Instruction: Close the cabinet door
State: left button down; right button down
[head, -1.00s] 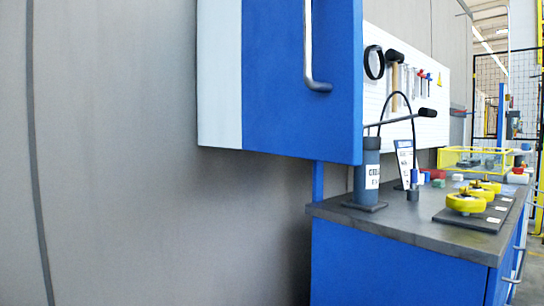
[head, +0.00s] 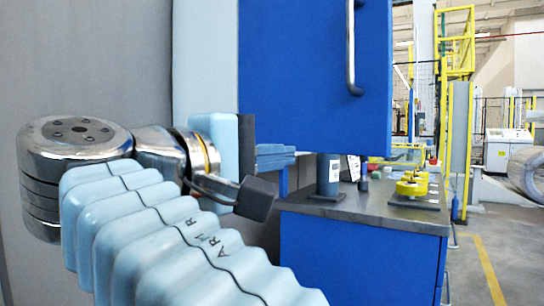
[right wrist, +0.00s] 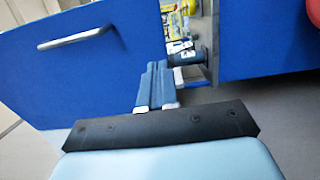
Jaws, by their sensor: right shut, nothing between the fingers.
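The blue cabinet door (head: 310,80) stands open, swung out from the wall cabinet, with a metal bar handle (head: 352,50) on its face. My right gripper (head: 285,155) is below the door's lower edge in the head view, its fingers shut and empty. In the right wrist view, the shut fingers (right wrist: 157,68) reach up beside the edge of the door (right wrist: 85,75), whose handle (right wrist: 77,38) shows at upper left. I cannot tell whether they touch the door. The cabinet's inside is hidden in the head view. My left gripper is not in view.
Below the door stands a blue workbench with a dark top (head: 335,205). It carries a dark cylinder (head: 328,175) and yellow round parts (head: 411,187). The floor (head: 500,250) at right looks clear, with a yellow line. A grey wall stands at left.

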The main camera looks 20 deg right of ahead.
aim_at(339, 150)
jog(key=p+x, duration=0.1)
jog(key=x, duration=1.1)
jog(key=shift+w+d+f, duration=0.1)
jog(key=shift+w+d, duration=0.15)
jog(key=shift+d, duration=0.05)
